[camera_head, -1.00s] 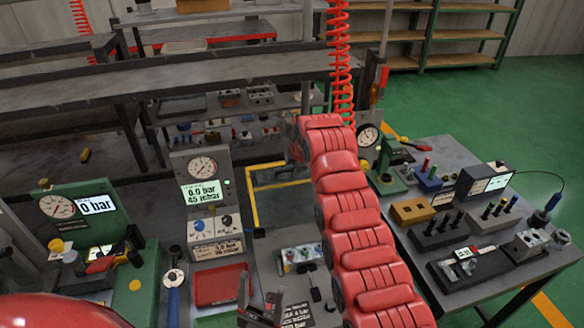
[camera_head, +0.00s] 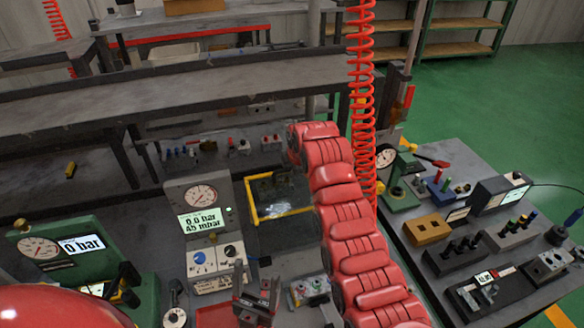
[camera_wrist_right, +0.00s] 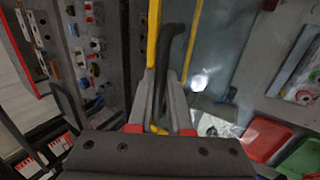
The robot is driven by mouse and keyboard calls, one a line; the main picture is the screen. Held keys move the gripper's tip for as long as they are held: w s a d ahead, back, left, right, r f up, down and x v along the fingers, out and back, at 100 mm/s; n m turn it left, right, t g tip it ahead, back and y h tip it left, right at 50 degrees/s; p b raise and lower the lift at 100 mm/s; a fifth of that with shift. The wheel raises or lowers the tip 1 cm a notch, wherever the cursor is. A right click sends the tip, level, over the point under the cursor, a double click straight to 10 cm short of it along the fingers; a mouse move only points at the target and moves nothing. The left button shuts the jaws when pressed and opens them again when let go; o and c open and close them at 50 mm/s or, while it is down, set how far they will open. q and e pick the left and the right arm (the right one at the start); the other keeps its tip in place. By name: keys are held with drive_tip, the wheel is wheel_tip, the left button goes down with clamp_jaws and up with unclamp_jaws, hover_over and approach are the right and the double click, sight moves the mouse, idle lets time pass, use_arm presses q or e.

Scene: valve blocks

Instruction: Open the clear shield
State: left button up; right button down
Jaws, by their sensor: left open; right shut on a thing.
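The clear shield (camera_head: 280,190) is a see-through panel with yellow edging, standing at the middle of the bench in the head view, right of the gauge panel. In the right wrist view the clear shield (camera_wrist_right: 235,50) shows beside yellow bars and a dark curved handle (camera_wrist_right: 172,50). My right gripper (camera_wrist_right: 163,88) is shut, with the dark handle between its fingers; in the head view my red right arm hides its fingertips. My left gripper (camera_head: 257,285) is open and empty, low in front of the gauge panel, apart from the shield.
A grey gauge panel (camera_head: 199,197) with a lit display stands left of the shield. A green gauge unit (camera_head: 48,252) is further left. A side table (camera_head: 455,225) with several blocks is at the right. A red coiled hose (camera_head: 361,90) hangs behind my right arm.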

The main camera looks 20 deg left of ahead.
drive_tip(key=shift+s+f, duration=0.1)
drive_tip(key=shift+f, duration=0.05)
drive_tip(key=c, duration=0.8)
unclamp_jaws()
drive_tip(key=shift+c, duration=0.2)
drive_tip(key=shift+s+d+r+b, duration=0.1)
drive_tip(key=shift+d+r+b, duration=0.05)
drive_tip(key=shift+r+b, duration=0.2)
drive_tip(key=b+v, duration=0.1)
drive_tip(key=v, duration=1.6)
